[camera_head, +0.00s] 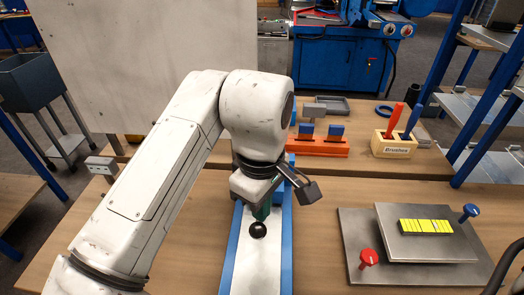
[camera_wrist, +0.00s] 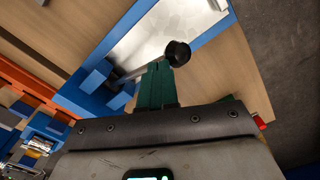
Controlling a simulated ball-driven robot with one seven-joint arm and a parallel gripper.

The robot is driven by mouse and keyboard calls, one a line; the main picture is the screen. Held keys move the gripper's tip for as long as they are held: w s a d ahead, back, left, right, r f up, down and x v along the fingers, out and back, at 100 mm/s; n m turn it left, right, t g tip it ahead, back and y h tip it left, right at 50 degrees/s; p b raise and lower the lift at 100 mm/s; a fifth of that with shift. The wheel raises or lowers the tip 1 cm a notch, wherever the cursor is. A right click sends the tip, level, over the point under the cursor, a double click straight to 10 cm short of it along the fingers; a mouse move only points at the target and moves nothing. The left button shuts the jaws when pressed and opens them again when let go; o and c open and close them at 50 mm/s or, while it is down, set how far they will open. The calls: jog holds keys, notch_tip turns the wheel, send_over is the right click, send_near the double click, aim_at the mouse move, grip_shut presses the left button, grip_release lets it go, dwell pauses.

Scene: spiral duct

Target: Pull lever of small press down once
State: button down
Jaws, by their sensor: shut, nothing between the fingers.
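The small press is blue with a pale plate (camera_head: 252,270) and stands in front of me on the wooden bench. Its lever ends in a black ball knob (camera_head: 257,229). In the wrist view the knob (camera_wrist: 178,52) sits just beyond the fingertips, and its thin rod runs left to a blue bracket (camera_wrist: 97,83). My gripper (camera_head: 262,211) has green fingers, shut and empty, close behind the knob in the head view. The fingers (camera_wrist: 157,82) overlap the rod in the wrist view. I cannot tell whether they touch it. My arm hides the rear of the press.
To the right lies a metal plate fixture (camera_head: 355,240) with red and blue knobs and a yellow block. The bench between press and fixture is clear.

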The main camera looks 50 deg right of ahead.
jog(key=shift+f, duration=0.15)
jog(key=shift+s+a+f, duration=0.15)
jog(key=shift+a+f, duration=0.05)
jog(key=shift+f, duration=0.3)
jog(key=shift+r, duration=0.2)
jog(key=shift+r+p, duration=1.9)
jog(key=shift+p, duration=0.15)
jog(key=w+d+r+p, duration=0.3)
jog(key=d+r+p, duration=0.1)
jog(key=r, duration=0.4)
jog(key=shift+d+p, duration=0.35)
jog(key=shift+p, duration=0.3)
jog(key=w+d+r, duration=0.2)
jog(key=d+r, duration=0.2)
jog(key=r, duration=0.4)
jog(key=shift+w, duration=0.4)
